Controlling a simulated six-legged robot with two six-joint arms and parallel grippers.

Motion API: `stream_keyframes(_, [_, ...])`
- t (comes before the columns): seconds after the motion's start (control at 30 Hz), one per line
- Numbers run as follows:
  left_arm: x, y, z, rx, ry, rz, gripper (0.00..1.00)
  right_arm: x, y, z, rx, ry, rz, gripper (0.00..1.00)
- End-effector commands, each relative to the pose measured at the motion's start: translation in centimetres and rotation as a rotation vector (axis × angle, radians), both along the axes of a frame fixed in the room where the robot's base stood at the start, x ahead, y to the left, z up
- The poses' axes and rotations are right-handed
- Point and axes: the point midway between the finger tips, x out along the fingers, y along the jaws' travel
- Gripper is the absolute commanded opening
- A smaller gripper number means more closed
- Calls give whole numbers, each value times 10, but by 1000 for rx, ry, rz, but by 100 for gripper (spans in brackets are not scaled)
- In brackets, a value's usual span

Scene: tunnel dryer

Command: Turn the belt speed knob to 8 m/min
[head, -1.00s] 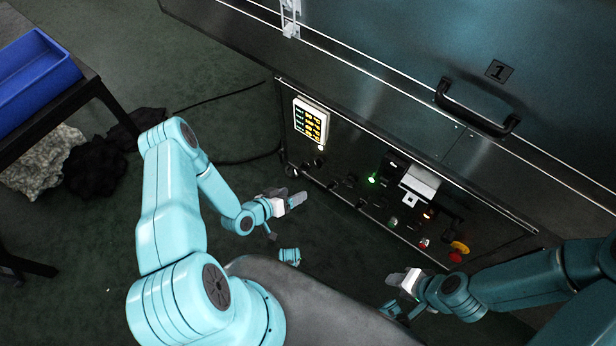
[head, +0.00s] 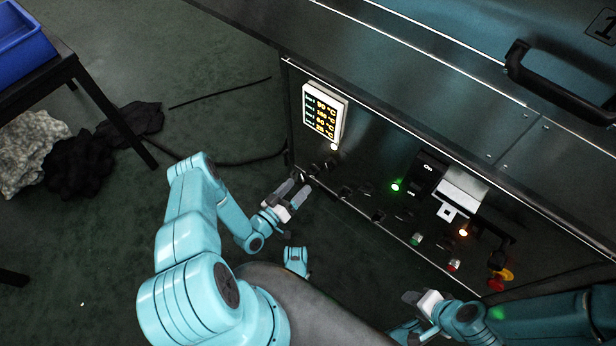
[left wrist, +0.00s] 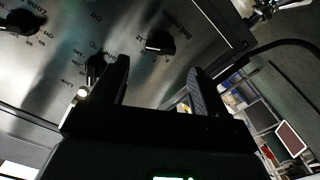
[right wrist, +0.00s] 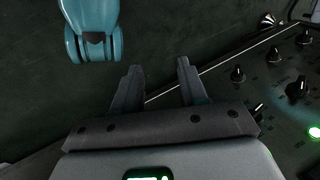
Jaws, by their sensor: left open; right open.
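The control panel (head: 370,200) has several black knobs. In the left wrist view, one black knob (left wrist: 160,42) sits beyond the gap between my fingers, a second (left wrist: 95,68) is beside the left finger, and a third (left wrist: 25,20) is at upper left. My left gripper (head: 297,187) is open and empty, near the panel's left end. My right gripper (head: 410,299) is open and empty, in front of the panel's right part. The right wrist view shows another knob (right wrist: 297,90) off to its right.
A lit display (head: 323,113) is at the panel's upper left. A green lamp (head: 395,186), a red button (head: 497,284) and a door handle (head: 560,85) are farther right. A blue bin (head: 30,45) stands on a dark table at left. Dark floor lies between.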

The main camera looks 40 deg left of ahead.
Motion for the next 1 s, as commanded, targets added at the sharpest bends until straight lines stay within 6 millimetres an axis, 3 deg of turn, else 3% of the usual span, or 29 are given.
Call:
stream_keyframes(0.1, [28, -3, -2, 3, -3, -7, 73, 5, -1, -12, -3, -18, -1, 43])
stream_keyframes(0.3, [57, -4, -1, 2, -1, -4, 73, 12, -2, -19, -8, -42, -5, 43])
stream_keyframes(0.67, [66, -3, 0, -1, 1, -3, 73, 14, -3, -20, -9, -49, -6, 43])
stream_keyframes(0.7, [66, -3, 0, 0, 1, -3, 70, 14, -3, -20, -9, -49, -6, 43])
stream_keyframes(0.87, [66, -3, 0, 0, 1, -3, 18, 14, -3, -20, -9, -48, -6, 43])
stream_keyframes(1.0, [66, -3, 0, -2, 1, -3, 17, 14, -3, -20, -9, -48, -6, 43])
